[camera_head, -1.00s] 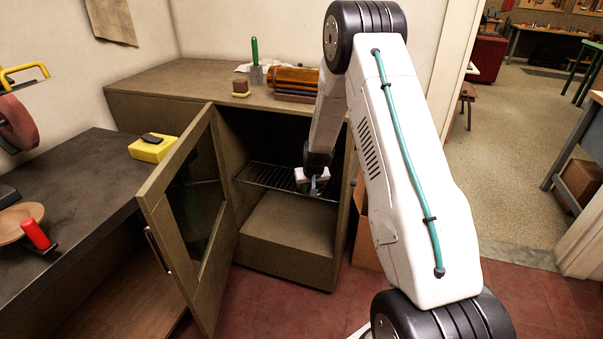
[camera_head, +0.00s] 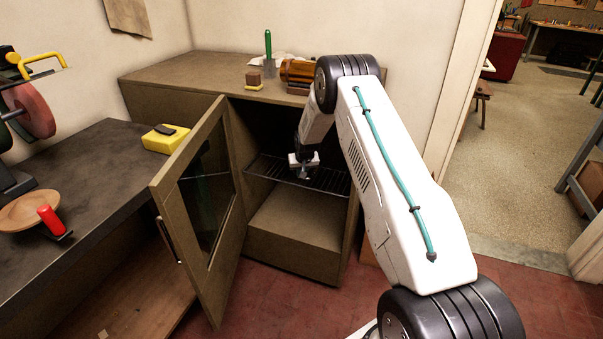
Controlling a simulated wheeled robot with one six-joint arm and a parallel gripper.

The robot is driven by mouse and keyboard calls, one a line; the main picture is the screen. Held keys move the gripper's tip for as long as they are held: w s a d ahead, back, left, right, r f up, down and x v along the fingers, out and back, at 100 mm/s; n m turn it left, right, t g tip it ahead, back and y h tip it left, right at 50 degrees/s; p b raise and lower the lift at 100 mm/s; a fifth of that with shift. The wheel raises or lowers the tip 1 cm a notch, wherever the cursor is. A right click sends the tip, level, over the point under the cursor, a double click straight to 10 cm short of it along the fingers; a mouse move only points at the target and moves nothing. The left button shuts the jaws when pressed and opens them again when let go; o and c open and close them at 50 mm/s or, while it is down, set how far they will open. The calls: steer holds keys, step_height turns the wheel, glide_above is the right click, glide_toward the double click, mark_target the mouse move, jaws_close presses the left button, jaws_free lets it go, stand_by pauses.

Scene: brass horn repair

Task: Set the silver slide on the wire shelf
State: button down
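The wire shelf (camera_head: 264,167) is a dark metal rack across the inside of an open-fronted cabinet (camera_head: 285,262). My gripper (camera_head: 304,178) is inside the cabinet opening, pointing down, just above or at the shelf near its middle. Its white body shows, but the fingers are small and dark against the rack. I cannot tell whether they are open or shut, or whether they touch the shelf. I cannot make out the silver slide; it may be hidden at the gripper or too small to see.
The glass-paned cabinet door (camera_head: 196,205) stands open to the left of the opening. A dark workbench (camera_head: 75,215) holds a yellow box (camera_head: 165,139), a wooden bowl (camera_head: 25,210) and a red-handled tool (camera_head: 50,221). A green-handled tool (camera_head: 268,45) stands on the cabinet top.

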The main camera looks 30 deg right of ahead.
steer(key=c, duration=1.4)
jaws_free()
steer(key=shift+f, duration=0.15)
